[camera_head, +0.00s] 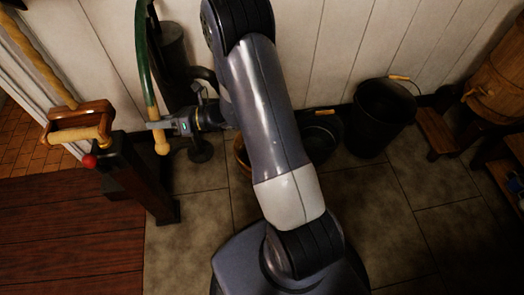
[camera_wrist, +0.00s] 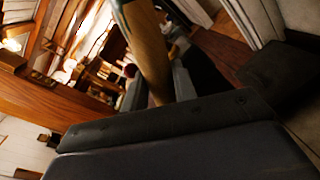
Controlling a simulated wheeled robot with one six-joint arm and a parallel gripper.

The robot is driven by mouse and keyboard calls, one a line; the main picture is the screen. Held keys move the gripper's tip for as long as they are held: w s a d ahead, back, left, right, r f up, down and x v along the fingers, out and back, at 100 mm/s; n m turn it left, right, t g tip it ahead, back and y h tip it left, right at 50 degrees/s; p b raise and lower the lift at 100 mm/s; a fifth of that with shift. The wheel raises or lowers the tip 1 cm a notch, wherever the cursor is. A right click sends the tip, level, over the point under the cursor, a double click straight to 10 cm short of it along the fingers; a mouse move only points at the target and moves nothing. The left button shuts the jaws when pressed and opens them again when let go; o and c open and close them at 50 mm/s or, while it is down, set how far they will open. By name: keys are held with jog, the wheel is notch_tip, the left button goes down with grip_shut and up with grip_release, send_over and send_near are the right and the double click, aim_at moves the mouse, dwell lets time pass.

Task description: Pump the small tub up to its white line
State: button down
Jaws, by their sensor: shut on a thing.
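My gripper (camera_head: 158,124) is shut on the wooden grip of the pump handle (camera_head: 161,144), a long green curved lever that hangs down beside the dark pump (camera_head: 173,48). In the wrist view the wooden grip (camera_wrist: 147,45) stands between my jaws (camera_wrist: 158,85). A small wooden tub (camera_head: 241,152) shows only as a sliver of rim left of my arm, low beside the pump. My arm hides most of it. No white line and no water level can be made out.
A dark low basin (camera_head: 322,131) and a black bucket (camera_head: 381,117) stand along the wall. A wooden barrel (camera_head: 497,80) and small step (camera_head: 437,133) are at the right.

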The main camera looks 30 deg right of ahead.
jog(key=s+a+r+m+p, duration=0.1)
jog(key=s+r+m+p, duration=0.2)
jog(key=r+p, duration=0.5)
jog(key=shift+s+a+r+p, duration=0.2)
jog(key=shift+r+p, duration=0.1)
jog(key=shift+p, duration=0.65)
notch_tip(320, 180, up, 9)
jog(key=m+g+p, duration=0.1)
jog(key=m+p, duration=0.2)
jog(key=p, duration=0.8)
jog(key=shift+s+r+m+p, duration=0.15)
jog(key=shift+s+m+p, duration=0.15)
jog(key=shift+s, duration=0.1)
jog(key=shift+a, duration=0.1)
